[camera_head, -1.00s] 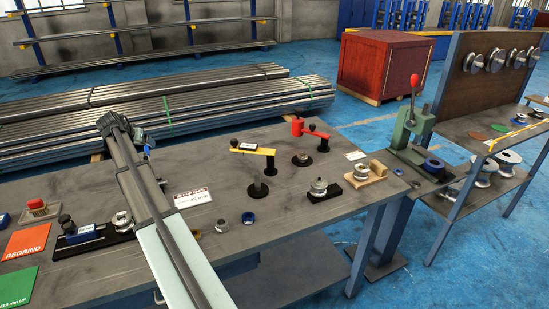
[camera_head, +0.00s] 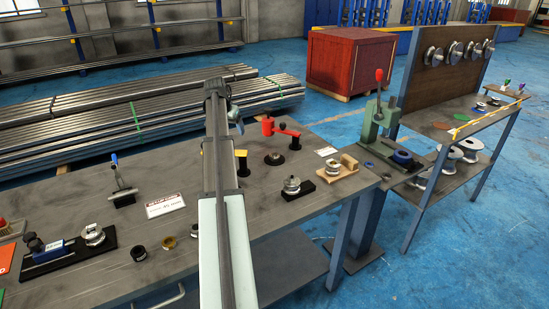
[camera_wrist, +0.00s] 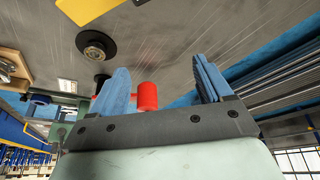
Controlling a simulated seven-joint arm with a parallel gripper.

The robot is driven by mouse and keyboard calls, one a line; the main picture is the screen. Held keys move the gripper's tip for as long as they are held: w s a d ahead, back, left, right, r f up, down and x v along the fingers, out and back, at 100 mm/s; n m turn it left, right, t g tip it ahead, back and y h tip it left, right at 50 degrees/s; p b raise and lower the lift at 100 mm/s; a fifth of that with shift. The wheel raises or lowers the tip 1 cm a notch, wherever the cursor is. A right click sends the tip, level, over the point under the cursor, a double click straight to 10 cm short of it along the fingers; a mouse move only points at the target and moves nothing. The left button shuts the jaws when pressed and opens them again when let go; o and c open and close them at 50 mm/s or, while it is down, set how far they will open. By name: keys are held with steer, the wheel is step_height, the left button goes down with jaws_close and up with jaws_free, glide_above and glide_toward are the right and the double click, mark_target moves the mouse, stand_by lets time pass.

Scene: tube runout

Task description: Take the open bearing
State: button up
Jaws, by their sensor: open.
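I cannot tell which is the open bearing. My gripper (camera_wrist: 160,88) shows in the wrist view with its two blue fingers spread and nothing held.
A green press (camera_head: 378,125) is at the bench's right end.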

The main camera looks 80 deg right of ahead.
steer(key=s+d+r+m+y, duration=0.1)
steer(key=s+d, duration=0.2)
steer(key=s, duration=1.2)
glide_above(274, 155)
steer(key=a, duration=0.1)
step_height(274, 155, down, 8)
steer(key=shift+w+f, duration=0.1)
steer(key=shift+w, duration=0.05)
steer(key=shift+a+x, duration=0.25)
steer(key=shift+x, duration=1.05)
steer(key=shift+a+x, duration=0.2)
steer(key=shift+x, duration=1.1)
steer(key=shift+f, duration=0.1)
steer(key=shift+c, duration=0.4)
steer(key=c, duration=1.2)
steer(key=shift+r, duration=5.05)
